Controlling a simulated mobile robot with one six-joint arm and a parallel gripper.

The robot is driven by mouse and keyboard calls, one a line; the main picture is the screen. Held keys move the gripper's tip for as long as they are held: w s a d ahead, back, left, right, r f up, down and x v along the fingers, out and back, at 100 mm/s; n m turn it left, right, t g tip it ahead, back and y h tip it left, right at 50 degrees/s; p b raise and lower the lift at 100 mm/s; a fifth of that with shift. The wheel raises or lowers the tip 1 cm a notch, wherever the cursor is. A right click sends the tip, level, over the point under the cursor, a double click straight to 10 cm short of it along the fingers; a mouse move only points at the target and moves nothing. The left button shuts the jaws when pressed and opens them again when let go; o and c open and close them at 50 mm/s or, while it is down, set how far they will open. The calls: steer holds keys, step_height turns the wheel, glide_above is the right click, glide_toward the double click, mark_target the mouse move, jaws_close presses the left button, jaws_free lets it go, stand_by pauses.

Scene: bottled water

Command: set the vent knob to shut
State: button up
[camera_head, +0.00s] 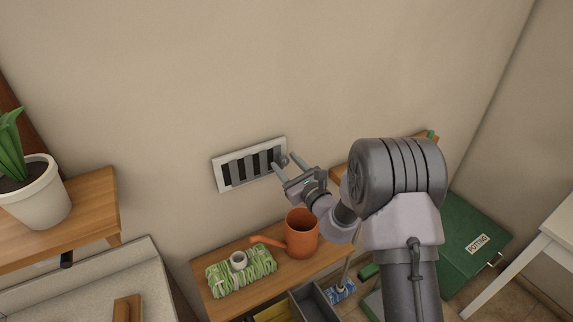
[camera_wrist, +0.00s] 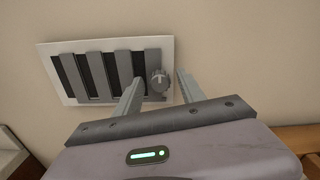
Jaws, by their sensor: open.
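The vent (camera_head: 233,170) is a white-framed wall grille with grey upright slats and dark gaps between them. It also shows in the wrist view (camera_wrist: 96,70). The round grey vent knob (camera_wrist: 159,80) is at the grille's right side; its pointer direction is too small to read surely. My gripper (camera_head: 284,160) faces the wall at the vent's right end. In the wrist view my gripper (camera_wrist: 159,77) is open, one finger on each side of the knob in the picture. I cannot tell whether the fingers touch it or stop short of it.
Below the vent, a wooden shelf (camera_head: 215,302) bears an orange watering can (camera_head: 301,240) and a green-white bundle (camera_head: 225,279). A potted plant (camera_head: 35,195) stands at the left. A green box (camera_head: 465,235) is at the right. The wall around the vent is clear.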

jaws_close()
steer(key=shift+a, duration=0.1)
stand_by(1.4)
